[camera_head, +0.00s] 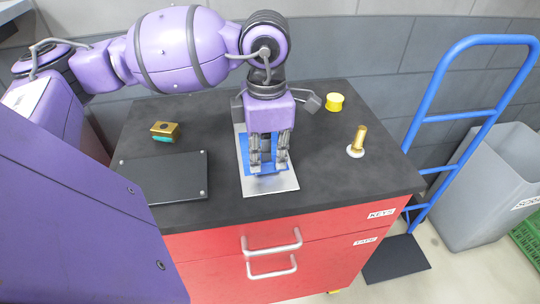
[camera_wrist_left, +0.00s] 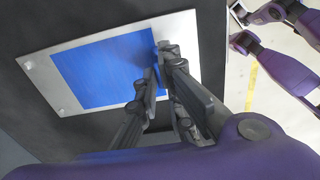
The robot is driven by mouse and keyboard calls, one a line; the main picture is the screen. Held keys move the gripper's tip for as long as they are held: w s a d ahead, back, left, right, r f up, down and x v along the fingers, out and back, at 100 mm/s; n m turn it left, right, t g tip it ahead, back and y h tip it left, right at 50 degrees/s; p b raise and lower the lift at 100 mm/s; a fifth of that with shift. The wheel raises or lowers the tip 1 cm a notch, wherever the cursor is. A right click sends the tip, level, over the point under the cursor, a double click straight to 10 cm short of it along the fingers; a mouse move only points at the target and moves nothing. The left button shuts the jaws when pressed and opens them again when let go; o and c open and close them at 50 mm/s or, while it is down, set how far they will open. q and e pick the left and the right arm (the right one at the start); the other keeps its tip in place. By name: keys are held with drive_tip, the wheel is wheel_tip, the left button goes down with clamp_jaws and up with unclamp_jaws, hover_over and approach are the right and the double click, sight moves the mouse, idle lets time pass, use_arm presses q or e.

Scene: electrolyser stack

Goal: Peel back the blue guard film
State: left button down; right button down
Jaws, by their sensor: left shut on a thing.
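A silver plate (camera_head: 270,186) lies on the black worktop, with the blue guard film (camera_head: 244,148) covering its middle. In the left wrist view the film (camera_wrist_left: 103,70) looks flat on the plate (camera_wrist_left: 40,71), with a bare silver margin around it. My left gripper (camera_head: 268,166) points down over the plate and hides part of the film. In the left wrist view its fingertips (camera_wrist_left: 159,80) are closed at the film's right edge. The fingers hide the pinched spot, so how much film is between them cannot be told. My right gripper does not show clearly in either view.
A black panel (camera_head: 165,177) lies left of the plate, with a brass block (camera_head: 165,130) behind it. A brass post (camera_head: 357,139) and a yellow cylinder (camera_head: 335,102) stand to the right. The red drawer cabinet (camera_head: 205,257) is below; a blue hand truck (camera_head: 412,128) stands beside it.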

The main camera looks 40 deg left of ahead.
use_arm(q)
drive_tip(key=shift+w+a, duration=0.85)
drive_tip(key=shift+a, duration=0.1)
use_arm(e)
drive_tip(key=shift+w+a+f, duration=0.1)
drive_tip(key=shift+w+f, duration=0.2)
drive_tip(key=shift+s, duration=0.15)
use_arm(q)
drive_tip(key=shift+w+a+b, duration=0.3)
drive_tip(key=shift+a+b, duration=0.05)
drive_tip(key=shift+w+a+b, duration=0.3)
drive_tip(key=shift+w+a, duration=0.45)
drive_tip(key=shift+a, duration=0.15)
drive_tip(key=shift+w+a, duration=0.35)
drive_tip(key=shift+a, duration=0.05)
drive_tip(key=shift+w+a, duration=0.2)
drive_tip(key=shift+a, duration=0.05)
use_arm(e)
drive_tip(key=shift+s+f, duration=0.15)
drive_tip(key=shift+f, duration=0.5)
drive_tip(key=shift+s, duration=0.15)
